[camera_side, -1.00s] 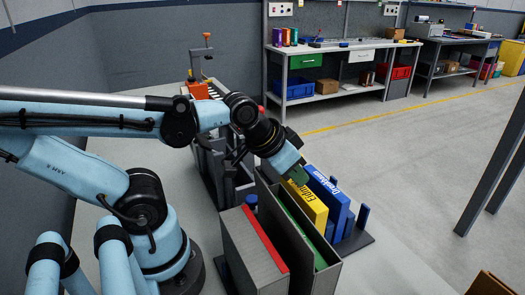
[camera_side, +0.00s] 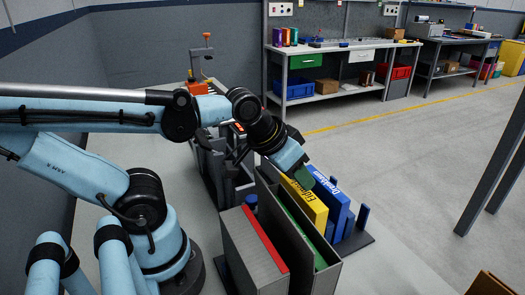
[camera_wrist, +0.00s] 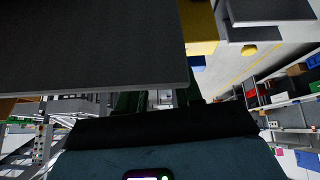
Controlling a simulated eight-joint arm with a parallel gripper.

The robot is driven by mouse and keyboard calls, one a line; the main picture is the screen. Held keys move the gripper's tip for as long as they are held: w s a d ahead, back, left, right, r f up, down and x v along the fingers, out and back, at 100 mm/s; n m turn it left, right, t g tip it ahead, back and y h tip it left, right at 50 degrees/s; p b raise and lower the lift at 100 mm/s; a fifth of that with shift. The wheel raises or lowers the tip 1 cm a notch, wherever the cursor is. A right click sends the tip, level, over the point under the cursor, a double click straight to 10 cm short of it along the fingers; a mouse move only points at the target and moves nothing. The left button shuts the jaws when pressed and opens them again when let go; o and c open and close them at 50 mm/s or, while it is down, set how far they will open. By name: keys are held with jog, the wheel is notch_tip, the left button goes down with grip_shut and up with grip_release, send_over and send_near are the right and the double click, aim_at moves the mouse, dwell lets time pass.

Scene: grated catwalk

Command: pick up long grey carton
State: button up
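Grey cartons stand upright in the rack at the front centre of the side view. One is a wide grey carton (camera_side: 252,262) with a red strip along its top edge. Beside it is a taller, thin dark grey one (camera_side: 299,253) with a green face next to it. I cannot tell which is the long grey carton. My gripper (camera_side: 304,178) points down to the right, close above the yellow box, and holds nothing that I can see. In the wrist view its green fingers (camera_wrist: 158,99) look apart, partly hidden by a big dark grey slab (camera_wrist: 90,45).
A yellow box (camera_side: 308,205) and a blue box (camera_side: 334,208) stand upright right of the grey cartons, on a dark base (camera_side: 357,241). More dark rack parts (camera_side: 212,165) lie behind. A workbench (camera_side: 340,48) is at the back.

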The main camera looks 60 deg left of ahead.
aim_at(281, 224)
jog(key=s+d+r+n+g, duration=0.6)
jog(key=s+d+r+n, duration=0.35)
jog(key=n, duration=0.65)
jog(key=shift+n, duration=0.3)
jog(key=shift+w+a+f, duration=0.15)
jog(key=shift+f, duration=1.65)
jog(key=shift+w+a+f, duration=0.15)
jog(key=shift+f, duration=1.6)
jog(key=shift+w+a+f, duration=0.15)
jog(key=shift+f, duration=1.65)
jog(key=shift+c, duration=0.2)
grip_shut()
